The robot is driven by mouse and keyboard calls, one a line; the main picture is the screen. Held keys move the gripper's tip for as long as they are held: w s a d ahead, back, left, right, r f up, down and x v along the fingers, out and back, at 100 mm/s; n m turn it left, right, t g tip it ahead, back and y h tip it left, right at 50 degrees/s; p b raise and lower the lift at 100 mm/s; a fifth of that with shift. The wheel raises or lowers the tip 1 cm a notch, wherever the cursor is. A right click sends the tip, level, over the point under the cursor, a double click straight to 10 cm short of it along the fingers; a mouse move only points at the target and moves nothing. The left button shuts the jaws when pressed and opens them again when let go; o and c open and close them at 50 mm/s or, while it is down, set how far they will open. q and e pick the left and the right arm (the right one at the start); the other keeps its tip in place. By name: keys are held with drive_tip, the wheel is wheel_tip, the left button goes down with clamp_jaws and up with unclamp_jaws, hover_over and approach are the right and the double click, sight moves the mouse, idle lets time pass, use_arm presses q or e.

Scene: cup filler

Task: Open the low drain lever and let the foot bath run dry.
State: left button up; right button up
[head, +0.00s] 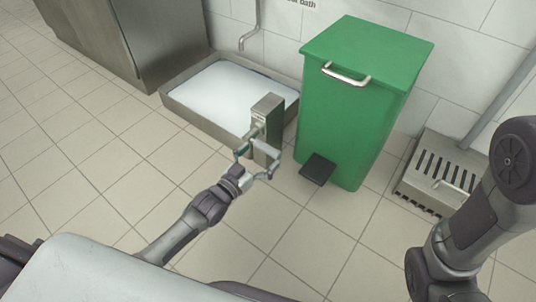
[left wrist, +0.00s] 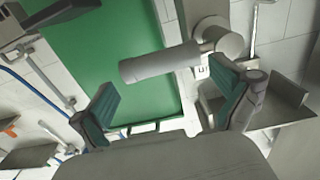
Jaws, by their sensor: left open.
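The foot bath (head: 176,101) is a low metal tray on the floor against the wall, with pale liquid (head: 225,90) across it. A metal post (head: 268,106) stands at its near right corner and carries the grey drain lever (head: 256,132). In the left wrist view the lever (left wrist: 160,66) is a thick grey bar running left from a round pivot (left wrist: 212,34). My left gripper (head: 258,162) is open at the lever. Its fingers (left wrist: 165,105) are spread, with the bar ahead between them and no clear contact. My right gripper is out of view.
A green pedal bin (head: 350,110) stands close to the right of the post, its black pedal (head: 317,169) sticking out in front. A slotted metal box (head: 440,172) is farther right. A steel cabinet (head: 125,35) stands at left. The tiled floor in front is clear.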

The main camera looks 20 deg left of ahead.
sight(266, 151)
use_arm(q)
drive_tip(key=shift+b+x, duration=0.7)
drive_tip(key=shift+x, duration=1.05)
drive_tip(key=c, duration=1.5)
drive_tip(key=shift+c, duration=0.2)
